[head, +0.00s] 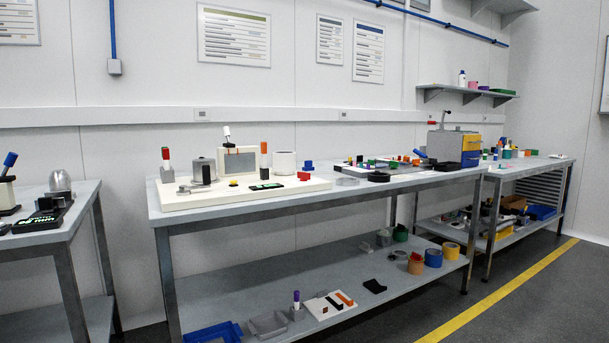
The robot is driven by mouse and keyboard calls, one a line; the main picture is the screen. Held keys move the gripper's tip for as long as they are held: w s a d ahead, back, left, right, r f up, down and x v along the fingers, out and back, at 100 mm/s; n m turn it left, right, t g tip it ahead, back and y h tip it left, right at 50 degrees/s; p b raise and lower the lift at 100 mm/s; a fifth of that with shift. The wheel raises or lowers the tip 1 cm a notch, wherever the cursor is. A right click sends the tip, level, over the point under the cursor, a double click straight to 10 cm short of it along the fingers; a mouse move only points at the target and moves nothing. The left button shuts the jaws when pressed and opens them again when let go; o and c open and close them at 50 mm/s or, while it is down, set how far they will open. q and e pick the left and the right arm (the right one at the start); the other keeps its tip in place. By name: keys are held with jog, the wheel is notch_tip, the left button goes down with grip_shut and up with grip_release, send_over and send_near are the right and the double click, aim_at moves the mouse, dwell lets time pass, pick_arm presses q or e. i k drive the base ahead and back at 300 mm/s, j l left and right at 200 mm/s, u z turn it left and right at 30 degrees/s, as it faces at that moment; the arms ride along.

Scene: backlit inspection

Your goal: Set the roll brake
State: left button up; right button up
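Neither of my grippers is in view. No part is clearly recognisable as the roll brake from this distance. A white board (215,201) lies on the middle bench and carries several small fixtures. At its left is an upright lever with a red top (166,153), beside a grey cylinder (203,171). Behind is a grey-faced panel (239,161) with a white-topped lever (227,131) tilted above it. An upright orange-topped lever (264,148) stands just left of a white roll-like cylinder (285,163). A red block (304,176) sits in front of the cylinder.
The middle bench (330,197) has a lower shelf with bins and tape rolls. A grey machine with blue and yellow sides (455,148) stands at its right end. A left bench (40,235) and a right bench (535,165) flank it. The floor beside the yellow line (500,289) is clear.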

aim_at(303, 176)
jog(key=i+l+u, duration=0.1)
jog(key=u, duration=0.3)
jog(key=i+l+u, duration=0.2)
jog(key=u, duration=0.15)
jog(key=i+l+u, duration=0.2)
jog(key=u, duration=0.2)
jog(key=i, duration=0.1)
